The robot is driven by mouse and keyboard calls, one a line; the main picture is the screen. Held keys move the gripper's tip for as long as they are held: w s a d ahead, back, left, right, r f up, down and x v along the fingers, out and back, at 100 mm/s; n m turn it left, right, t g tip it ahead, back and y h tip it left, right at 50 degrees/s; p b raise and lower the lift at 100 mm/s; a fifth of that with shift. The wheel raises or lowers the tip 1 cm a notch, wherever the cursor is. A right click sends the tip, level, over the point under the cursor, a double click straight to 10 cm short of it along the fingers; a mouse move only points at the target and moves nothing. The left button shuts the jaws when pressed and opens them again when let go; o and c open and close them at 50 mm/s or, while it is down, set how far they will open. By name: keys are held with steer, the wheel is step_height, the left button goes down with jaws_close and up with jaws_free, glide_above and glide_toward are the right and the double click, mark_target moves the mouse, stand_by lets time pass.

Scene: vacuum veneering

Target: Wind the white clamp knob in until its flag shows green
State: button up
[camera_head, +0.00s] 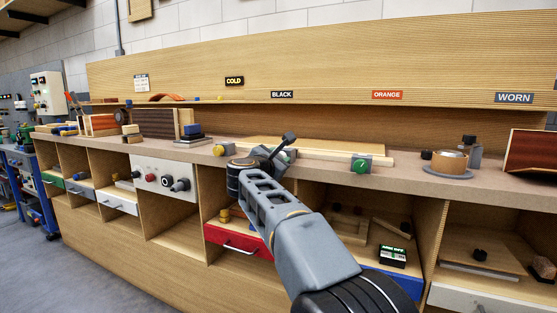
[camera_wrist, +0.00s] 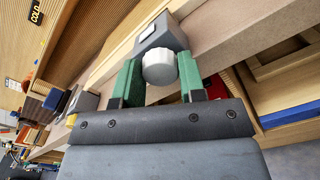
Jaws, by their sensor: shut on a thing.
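The white clamp knob (camera_wrist: 160,67) is a round, ribbed knob on the front of a grey clamp block (camera_wrist: 172,37), seen in the wrist view. My gripper (camera_wrist: 160,82) has its two green-padded fingers on either side of the knob, shut on it. A pale patch shows on top of the block; I see no green flag there, and cannot tell whether this patch is the flag. In the head view my gripper (camera_head: 289,154) is at the bench's front edge, and the arm and gripper hide most of the white knob and its block.
A clamp with a yellow knob (camera_head: 218,150) stands left of my gripper and one with a green knob (camera_head: 361,165) to the right. A pale board (camera_head: 318,146) lies behind them. A tape roll (camera_head: 452,162) sits farther right. A red drawer (camera_head: 237,240) is below.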

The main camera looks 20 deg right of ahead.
steer(key=shift+m, duration=0.9)
steer(key=shift+f, duration=0.1)
steer(key=o, duration=0.9)
steer(key=p+v, duration=0.1)
steer(key=v, duration=1.2)
steer(key=shift+s+a+p, duration=0.25)
steer(key=shift+a+p, duration=0.1)
steer(key=shift+p, duration=0.05)
